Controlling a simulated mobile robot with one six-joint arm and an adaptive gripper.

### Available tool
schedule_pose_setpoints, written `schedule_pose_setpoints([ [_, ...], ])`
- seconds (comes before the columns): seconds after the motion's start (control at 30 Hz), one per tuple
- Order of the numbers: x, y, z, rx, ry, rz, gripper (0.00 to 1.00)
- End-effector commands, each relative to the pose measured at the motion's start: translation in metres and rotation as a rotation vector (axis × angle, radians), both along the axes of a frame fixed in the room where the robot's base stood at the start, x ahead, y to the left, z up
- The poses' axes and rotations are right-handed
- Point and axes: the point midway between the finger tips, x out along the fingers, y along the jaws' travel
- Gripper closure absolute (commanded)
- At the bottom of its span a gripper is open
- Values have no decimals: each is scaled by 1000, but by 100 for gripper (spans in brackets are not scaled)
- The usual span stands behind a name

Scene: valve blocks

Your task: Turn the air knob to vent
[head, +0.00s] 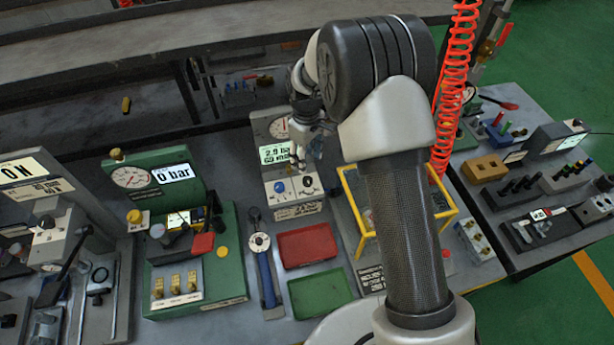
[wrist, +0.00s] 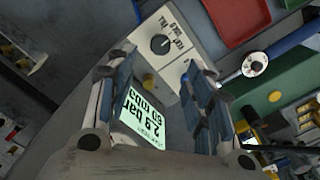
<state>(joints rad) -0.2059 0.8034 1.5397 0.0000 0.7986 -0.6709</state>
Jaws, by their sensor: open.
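My gripper (head: 298,158) hangs over the unit. In the wrist view my gripper (wrist: 158,75) is open and empty, with the knob beyond its fingertips, apart from them.
A red tray (head: 307,246) and a green tray (head: 320,293) lie in front of the unit. A yellow frame (head: 363,250) stands to the right. A green gauge block (head: 150,178) reading 0 bar stands left. A blue-handled tool (head: 267,280) lies between.

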Motion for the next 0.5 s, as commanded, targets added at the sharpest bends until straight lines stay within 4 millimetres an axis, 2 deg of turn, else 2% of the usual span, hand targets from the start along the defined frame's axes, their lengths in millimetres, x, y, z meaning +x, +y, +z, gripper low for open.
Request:
schedule_pose_setpoints([
  [0.03, -1, 0, -14, -1, 5, 0, 52],
  [0.2, -1, 0, -50, -1, 3, -1, 52],
  [0.33, -1, 0, -72, 0, 3, -1, 52],
  [0.5, -1, 0, -89, 0, 1, -1, 52],
])
